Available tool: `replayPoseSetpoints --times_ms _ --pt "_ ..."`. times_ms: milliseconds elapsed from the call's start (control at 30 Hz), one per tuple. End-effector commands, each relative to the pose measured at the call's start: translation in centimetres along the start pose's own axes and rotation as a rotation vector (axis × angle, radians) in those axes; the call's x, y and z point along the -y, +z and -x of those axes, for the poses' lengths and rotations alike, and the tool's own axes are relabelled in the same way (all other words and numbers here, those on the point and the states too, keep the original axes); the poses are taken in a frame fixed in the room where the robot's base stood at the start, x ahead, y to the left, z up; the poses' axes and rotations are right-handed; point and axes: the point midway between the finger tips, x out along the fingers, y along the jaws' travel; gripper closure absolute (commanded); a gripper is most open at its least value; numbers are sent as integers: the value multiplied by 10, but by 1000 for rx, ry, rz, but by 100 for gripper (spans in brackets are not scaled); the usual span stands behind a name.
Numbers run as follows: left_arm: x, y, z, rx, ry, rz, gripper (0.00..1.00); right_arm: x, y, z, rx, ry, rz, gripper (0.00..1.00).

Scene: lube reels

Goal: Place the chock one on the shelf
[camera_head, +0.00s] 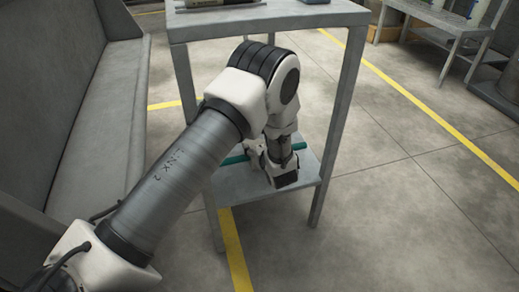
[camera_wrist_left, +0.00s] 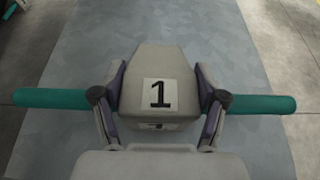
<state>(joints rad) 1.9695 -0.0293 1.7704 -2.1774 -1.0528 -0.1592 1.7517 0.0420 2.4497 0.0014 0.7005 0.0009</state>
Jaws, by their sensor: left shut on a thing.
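Chock one (camera_wrist_left: 157,65) is a grey block with a white label bearing a black "1", and a teal bar (camera_wrist_left: 262,104) sticks out on both of its sides. My left gripper (camera_wrist_left: 160,90) is shut on the chock, one finger on each side. The grey lower shelf (camera_head: 222,186) of a metal table lies beneath it. I cannot tell whether the chock touches the shelf. In the head view my left arm hides the chock's body, and only part of the teal bar (camera_head: 235,159) shows. My right gripper is not in view.
The table's top (camera_head: 290,18) is above my left arm, with objects at its back edge. Its legs (camera_head: 340,120) stand around the lower shelf. A large grey bench-like body (camera_head: 95,120) is at the left. Open floor with yellow lines lies to the right.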

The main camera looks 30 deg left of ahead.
Motion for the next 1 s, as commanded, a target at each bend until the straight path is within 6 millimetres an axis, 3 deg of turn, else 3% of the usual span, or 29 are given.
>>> replayPoseSetpoints --times_ms 200,233,300,700,867,1000 --pt "0 -1 -1 2 -1 0 90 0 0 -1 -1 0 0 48" --pt "0 -1 0 0 0 0 21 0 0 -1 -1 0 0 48" --pt "0 -1 0 0 0 0 3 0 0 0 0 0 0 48" --pt "0 4 5 0 -1 -2 3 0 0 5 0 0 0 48" --pt "1 8 36 1 -3 -6 3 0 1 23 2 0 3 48" --pt "2 9 74 2 -5 -7 3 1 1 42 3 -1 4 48"
